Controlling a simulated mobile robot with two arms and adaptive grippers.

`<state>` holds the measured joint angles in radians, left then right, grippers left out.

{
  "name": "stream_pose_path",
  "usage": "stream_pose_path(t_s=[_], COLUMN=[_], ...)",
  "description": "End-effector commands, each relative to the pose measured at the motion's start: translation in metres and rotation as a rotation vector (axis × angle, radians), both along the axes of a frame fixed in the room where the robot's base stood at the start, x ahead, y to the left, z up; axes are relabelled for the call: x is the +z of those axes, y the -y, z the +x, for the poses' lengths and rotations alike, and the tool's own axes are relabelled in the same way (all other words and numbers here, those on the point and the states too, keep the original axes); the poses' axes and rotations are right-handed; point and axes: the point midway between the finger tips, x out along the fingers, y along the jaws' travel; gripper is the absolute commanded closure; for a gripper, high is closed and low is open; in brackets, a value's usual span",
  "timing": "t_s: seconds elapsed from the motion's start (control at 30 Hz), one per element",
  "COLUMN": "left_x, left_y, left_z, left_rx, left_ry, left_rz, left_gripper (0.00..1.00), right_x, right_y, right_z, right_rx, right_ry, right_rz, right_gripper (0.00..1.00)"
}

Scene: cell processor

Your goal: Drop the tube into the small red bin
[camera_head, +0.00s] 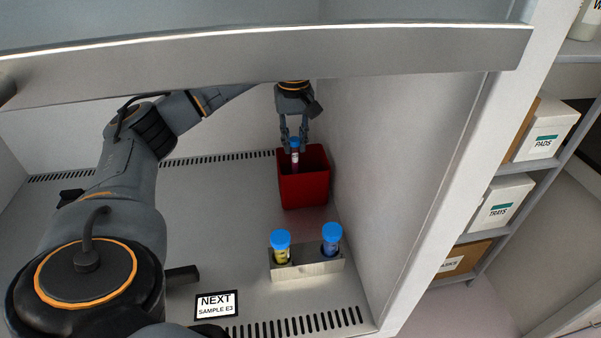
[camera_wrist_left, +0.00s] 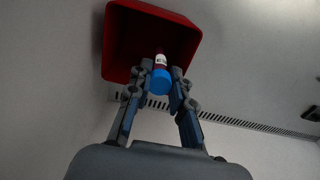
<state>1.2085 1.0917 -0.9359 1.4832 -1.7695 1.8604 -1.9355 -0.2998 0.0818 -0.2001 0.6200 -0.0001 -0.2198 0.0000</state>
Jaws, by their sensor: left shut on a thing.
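A tube (camera_head: 295,157) with a blue cap and a white label hangs upright in my left gripper (camera_head: 294,139). The gripper is shut on it near the cap. The small red bin (camera_head: 305,191) stands on the cabinet floor at the back right, and the tube is over its opening in the head view. In the left wrist view, the tube's blue cap (camera_wrist_left: 161,81) is between the fingers (camera_wrist_left: 160,92), with the red bin (camera_wrist_left: 117,45) beyond it. Whether the tube's lower end is below the bin's rim is hard to tell. My right gripper is not in view.
A metal rack (camera_head: 308,265) holds a yellow tube (camera_head: 281,249) and a blue tube (camera_head: 331,240) in front of the bin. A sign (camera_head: 216,305) lies near the front vent. The raised sash (camera_head: 270,55) crosses above my arm. The side wall is close to the bin.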

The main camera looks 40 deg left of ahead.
Motion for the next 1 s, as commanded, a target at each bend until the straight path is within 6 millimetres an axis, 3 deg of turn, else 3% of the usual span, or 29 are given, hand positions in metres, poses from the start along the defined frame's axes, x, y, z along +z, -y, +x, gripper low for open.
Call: stream_pose_path(t_s=[0.03,0.07,0.2,0.57,0.67,1.0], left_x=[0.000,0.000,0.000,0.004,0.016,0.083], left_y=[0.000,0.000,0.000,0.000,0.000,0.000], left_z=[0.000,0.000,0.000,0.000,0.001,0.001], left_rx=[0.000,0.000,0.000,0.000,0.000,0.000], left_ry=[0.000,0.000,0.000,0.000,0.004,0.005], left_rz=[0.000,0.000,0.000,0.000,0.000,0.001], left_gripper=[1.00,0.77,0.53,0.53,0.53,0.53], right_x=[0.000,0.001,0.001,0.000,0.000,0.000], right_y=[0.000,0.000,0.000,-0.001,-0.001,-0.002], right_z=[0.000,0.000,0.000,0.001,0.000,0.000], right_rx=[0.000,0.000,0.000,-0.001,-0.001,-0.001], right_ry=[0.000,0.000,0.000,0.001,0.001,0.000], right_rz=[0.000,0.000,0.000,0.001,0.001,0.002], right_gripper=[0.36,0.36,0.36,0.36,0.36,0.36])
